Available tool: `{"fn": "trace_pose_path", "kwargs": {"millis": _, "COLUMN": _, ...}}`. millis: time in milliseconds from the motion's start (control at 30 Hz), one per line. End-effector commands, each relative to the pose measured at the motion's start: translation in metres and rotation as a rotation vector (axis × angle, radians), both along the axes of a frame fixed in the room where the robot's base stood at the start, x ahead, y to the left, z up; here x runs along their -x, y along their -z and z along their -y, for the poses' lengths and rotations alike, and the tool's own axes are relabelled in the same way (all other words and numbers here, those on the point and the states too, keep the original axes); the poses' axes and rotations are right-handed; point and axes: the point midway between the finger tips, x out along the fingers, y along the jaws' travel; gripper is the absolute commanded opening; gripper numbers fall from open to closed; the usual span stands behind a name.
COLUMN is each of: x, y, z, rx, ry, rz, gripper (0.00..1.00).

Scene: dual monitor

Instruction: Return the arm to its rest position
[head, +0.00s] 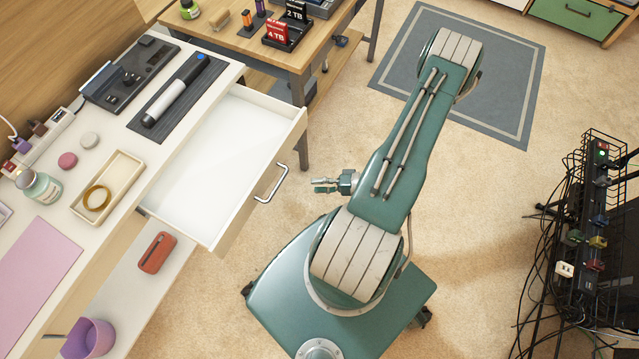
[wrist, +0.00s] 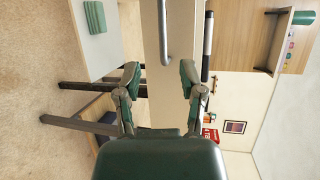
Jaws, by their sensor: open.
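My green arm rises from my base at the lower middle of the head view and reaches up and right to its elbow. My gripper (head: 325,185) shows beside the upper arm, pointing left toward the open drawer (head: 215,165). It is apart from the drawer's metal handle (head: 270,184), to its right. In the wrist view my gripper (wrist: 160,76) has its two fingers spread, with nothing between them. The drawer handle (wrist: 165,35) shows ahead of the fingers there. The forearm is mostly hidden behind the upper arm in the head view.
The pulled-out drawer looks empty and juts from the white desk (head: 100,150). A wooden table (head: 290,50) stands behind, with labelled drives on it. A rack with cables (head: 590,220) is at the right. Carpet around the grey mat (head: 500,100) is open.

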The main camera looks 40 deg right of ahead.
Motion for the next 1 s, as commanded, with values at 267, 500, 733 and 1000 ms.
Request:
{"fn": "trace_pose_path", "kwargs": {"millis": 267, "x": 0.000, "y": 0.000, "z": 0.000, "rx": 0.001, "ry": -0.001, "rz": 0.001, "gripper": 0.51}}
{"fn": "trace_pose_path", "kwargs": {"millis": 500, "x": -0.014, "y": -0.032, "z": 0.003, "rx": 0.044, "ry": -0.144, "rz": -0.035, "gripper": 0.51}}
{"fn": "trace_pose_path", "kwargs": {"millis": 733, "x": -0.034, "y": -0.088, "z": -0.004, "rx": 0.139, "ry": -0.379, "rz": -0.128, "gripper": 0.51}}
{"fn": "trace_pose_path", "kwargs": {"millis": 1000, "x": -0.051, "y": -0.150, "z": -0.023, "rx": 0.307, "ry": -0.601, "rz": -0.247, "gripper": 0.51}}
